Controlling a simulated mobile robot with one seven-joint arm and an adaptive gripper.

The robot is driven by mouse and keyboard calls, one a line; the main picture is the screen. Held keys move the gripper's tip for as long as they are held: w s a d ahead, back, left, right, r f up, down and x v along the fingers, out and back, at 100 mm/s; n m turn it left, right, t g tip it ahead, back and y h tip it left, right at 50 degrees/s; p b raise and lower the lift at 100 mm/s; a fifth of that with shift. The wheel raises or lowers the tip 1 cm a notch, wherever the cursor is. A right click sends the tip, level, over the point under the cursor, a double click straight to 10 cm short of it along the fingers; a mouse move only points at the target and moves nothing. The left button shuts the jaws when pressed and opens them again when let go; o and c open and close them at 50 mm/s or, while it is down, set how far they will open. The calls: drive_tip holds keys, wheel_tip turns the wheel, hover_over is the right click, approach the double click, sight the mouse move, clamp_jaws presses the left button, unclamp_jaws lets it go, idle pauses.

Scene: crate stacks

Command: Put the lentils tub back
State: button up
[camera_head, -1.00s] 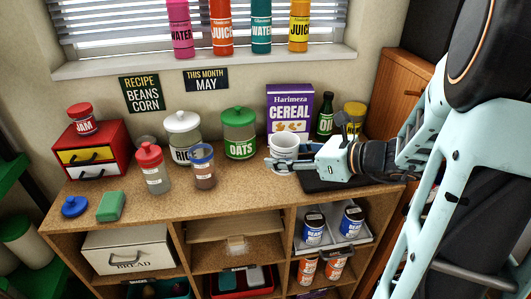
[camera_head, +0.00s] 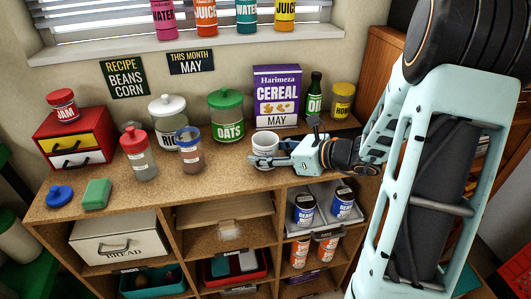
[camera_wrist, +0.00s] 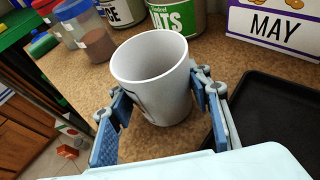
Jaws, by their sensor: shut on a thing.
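No label reading lentils can be made out. A clear tub with a blue top and brown contents (camera_head: 188,150) stands on the counter; its label is too small to read. It also shows at the upper left of the wrist view (camera_wrist: 97,45). A red-lidded clear tub (camera_head: 140,158) stands left of it. My gripper (camera_head: 264,160) is shut on a white mug (camera_head: 265,146), right of the tubs. In the wrist view the upright mug (camera_wrist: 150,75) sits between the two fingers (camera_wrist: 165,105). I cannot tell whether its base touches the counter.
Behind stand a rice jar (camera_head: 167,108), an oats jar (camera_head: 226,118) and a cereal box (camera_head: 277,90). A black tray (camera_wrist: 265,125) lies right of the mug. A blue lid (camera_head: 59,195) and a green sponge (camera_head: 97,193) lie at the counter's left. The front middle counter is clear.

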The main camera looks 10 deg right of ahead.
drive_tip(key=shift+f, duration=0.15)
drive_tip(key=o, duration=1.3)
drive_tip(key=shift+r, duration=0.3)
drive_tip(key=p+v, duration=0.1)
drive_tip(key=v, duration=1.1)
drive_tip(key=shift+f, duration=0.2)
